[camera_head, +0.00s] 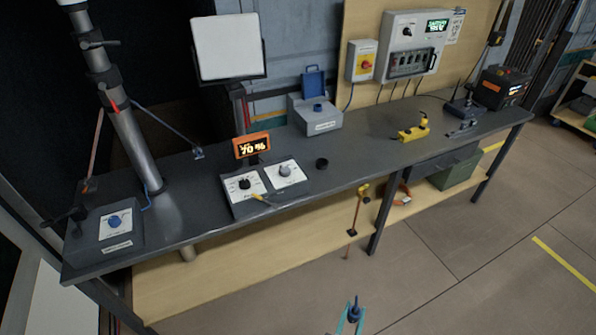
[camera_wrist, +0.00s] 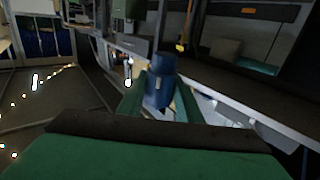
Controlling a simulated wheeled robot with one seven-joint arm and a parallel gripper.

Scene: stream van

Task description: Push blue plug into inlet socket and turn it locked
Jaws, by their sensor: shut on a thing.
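The blue plug (camera_wrist: 160,88) is a dark blue cylinder between the two teal fingers of my gripper (camera_wrist: 162,100) in the wrist view. My gripper (camera_head: 350,318) shows at the bottom of the head view, shut on the blue plug (camera_head: 355,303), over the floor in front of the bench. The inlet socket (camera_head: 318,107) looks like a blue round fitting on a grey box (camera_head: 322,126) at the back of the bench. A blue lid (camera_head: 314,83) stands raised behind it. My gripper is well apart from that box. The socket's opening is too small to make out.
The dark bench (camera_head: 370,158) carries a control panel (camera_head: 265,187) with an orange 70 % display (camera_head: 252,145), a black round piece (camera_head: 322,164), a yellow tool (camera_head: 413,132) and a box with a blue knob (camera_head: 113,222). The floor in front is free.

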